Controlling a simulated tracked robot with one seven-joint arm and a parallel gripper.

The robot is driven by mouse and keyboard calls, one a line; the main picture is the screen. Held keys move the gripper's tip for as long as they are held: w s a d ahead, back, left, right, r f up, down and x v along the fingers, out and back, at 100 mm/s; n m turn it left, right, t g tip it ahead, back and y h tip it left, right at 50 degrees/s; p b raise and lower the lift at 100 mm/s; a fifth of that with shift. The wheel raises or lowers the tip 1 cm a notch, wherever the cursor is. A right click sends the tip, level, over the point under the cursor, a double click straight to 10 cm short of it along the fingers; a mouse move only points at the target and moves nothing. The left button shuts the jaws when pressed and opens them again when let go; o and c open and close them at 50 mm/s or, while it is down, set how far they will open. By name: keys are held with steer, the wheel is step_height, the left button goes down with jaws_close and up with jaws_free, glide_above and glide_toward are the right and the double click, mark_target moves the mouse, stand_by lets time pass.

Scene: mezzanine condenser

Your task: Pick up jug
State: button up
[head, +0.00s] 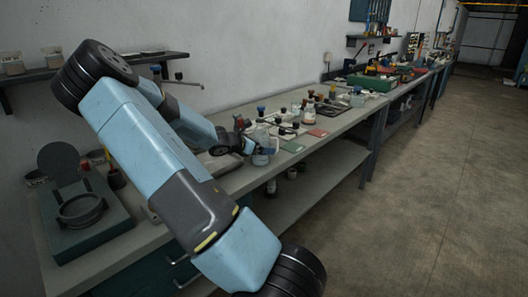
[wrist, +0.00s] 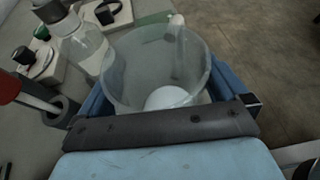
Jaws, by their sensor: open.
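The jug (wrist: 150,62) is a clear, wide-mouthed vessel with a pale handle at its far right side in the wrist view. I look down into it at an angle. My gripper (wrist: 160,82) is open, with a blue finger on each side of the jug. I cannot tell whether either finger touches it. In the head view my gripper (head: 250,146) is over the front part of the bench, at the clear jug (head: 263,157), which is partly hidden by the gripper.
A clear bottle (wrist: 85,48) stands close left of the jug in the wrist view. A grey ring-shaped holder (wrist: 62,110) and dark-knobbed pieces are also near on the left. The bench (head: 335,122) runs away to the right, cluttered, with open floor (head: 430,190) beside it.

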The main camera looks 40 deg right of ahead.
steer(key=c, duration=1)
steer(key=shift+r, duration=0.15)
